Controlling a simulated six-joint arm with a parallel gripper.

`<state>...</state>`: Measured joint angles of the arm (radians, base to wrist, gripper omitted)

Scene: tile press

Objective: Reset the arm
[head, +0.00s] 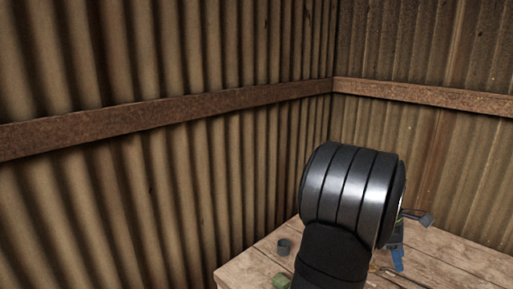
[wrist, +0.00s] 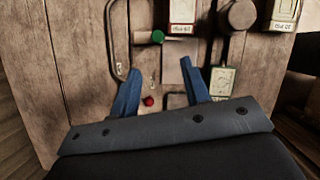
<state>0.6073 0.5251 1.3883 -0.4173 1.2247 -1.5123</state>
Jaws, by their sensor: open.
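My gripper (wrist: 160,67) shows in the wrist view with its two blue fingers spread apart and nothing held between them. It is over a wooden table (wrist: 75,75). In the head view a blue finger of my gripper (head: 397,258) shows low at the right, above the table (head: 452,258). My own dark arm hides most of the gripper and much of the table there.
The wrist view shows a bent metal bar (wrist: 112,40), a green-ended cylinder (wrist: 156,37), a small red knob (wrist: 149,101), a round brown piece (wrist: 237,14) and labelled pieces. Corrugated walls (head: 180,190) enclose the corner.

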